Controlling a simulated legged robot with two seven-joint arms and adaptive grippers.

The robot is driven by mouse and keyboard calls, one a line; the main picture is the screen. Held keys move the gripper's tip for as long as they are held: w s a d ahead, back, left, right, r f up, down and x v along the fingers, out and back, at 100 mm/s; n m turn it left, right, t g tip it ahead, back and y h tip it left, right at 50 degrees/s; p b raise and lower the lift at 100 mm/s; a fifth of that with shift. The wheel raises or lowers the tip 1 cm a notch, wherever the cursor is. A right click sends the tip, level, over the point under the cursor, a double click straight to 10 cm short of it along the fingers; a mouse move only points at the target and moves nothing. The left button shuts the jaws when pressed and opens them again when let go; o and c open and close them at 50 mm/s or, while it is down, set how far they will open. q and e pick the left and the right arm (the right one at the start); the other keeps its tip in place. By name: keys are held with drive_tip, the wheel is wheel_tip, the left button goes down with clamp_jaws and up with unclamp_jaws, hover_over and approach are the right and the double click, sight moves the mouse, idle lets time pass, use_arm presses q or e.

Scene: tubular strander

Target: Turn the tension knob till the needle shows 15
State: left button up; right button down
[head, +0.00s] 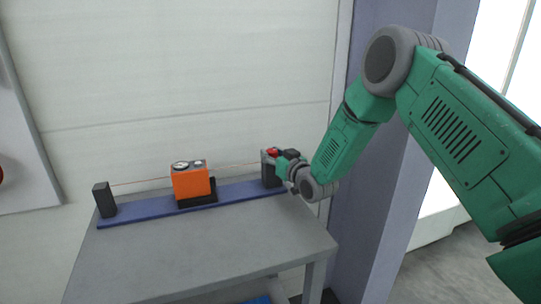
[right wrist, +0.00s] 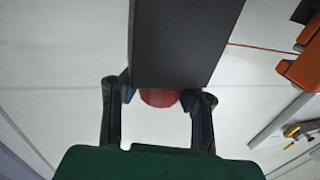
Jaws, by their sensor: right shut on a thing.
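The red tension knob (head: 271,152) sits at the dark grey block (head: 270,174) on the right end of the blue rail. In the right wrist view the knob (right wrist: 160,97) lies between the fingertips of my right gripper (right wrist: 162,100), partly hidden by the dark block (right wrist: 185,40). My right gripper (head: 284,156) is shut on the knob. The orange tension meter (head: 191,182) stands mid-rail, with a round dial (head: 180,166) on top. The needle is too small to read. A thin reddish wire (head: 140,181) runs between the end blocks past the meter. My left gripper is not in view.
The blue rail (head: 150,214) lies on a grey table (head: 220,245). A dark post (head: 104,199) stands at its left end. The front of the table is clear. A purple-grey pillar (head: 370,200) stands right of the table, behind my right arm.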

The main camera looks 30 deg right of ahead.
drive_tip(key=shift+w+d+r, duration=0.1)
drive_tip(key=shift+r, duration=0.2)
drive_tip(key=c, duration=1.1)
unclamp_jaws()
drive_tip(key=shift+r, duration=0.1)
drive_tip(key=shift+s, duration=0.25)
drive_tip(key=shift+f, duration=0.25)
drive_tip(key=shift+s, duration=0.25)
drive_tip(key=s, duration=1.1)
drive_tip(key=shift+s, duration=0.2)
